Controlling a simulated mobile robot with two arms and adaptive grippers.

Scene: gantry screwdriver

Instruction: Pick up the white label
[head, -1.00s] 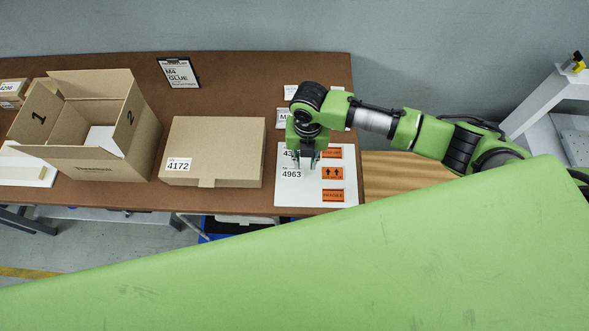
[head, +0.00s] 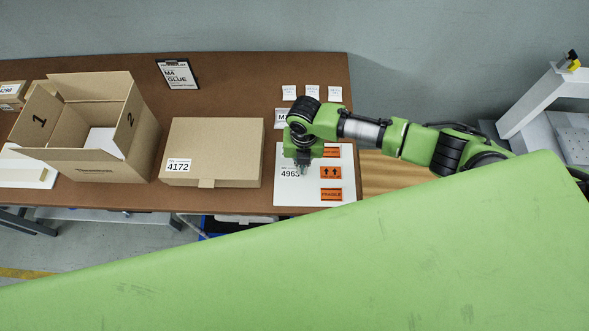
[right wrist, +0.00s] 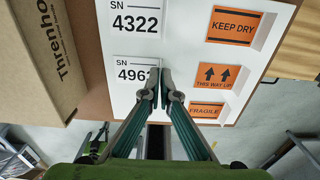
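Two white labels lie on a white card at the right end of the brown table. The one reading SN 4963 (right wrist: 129,82) shows in the right wrist view, below the one reading SN 4322 (right wrist: 136,19). In the head view the 4963 label (head: 288,173) is partly covered by my right gripper (head: 303,171). In the right wrist view that gripper (right wrist: 162,86) has its fingertips close together at the label's right edge, hiding its last digit. Whether the edge is pinched between them I cannot tell. My left gripper is not in view.
Orange stickers (head: 331,173) sit on the white card (head: 315,197) to the right. A closed cardboard box (head: 225,145) lies left of the card, and an open box (head: 95,160) stands farther left. A clipboard (head: 178,74) lies at the back.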

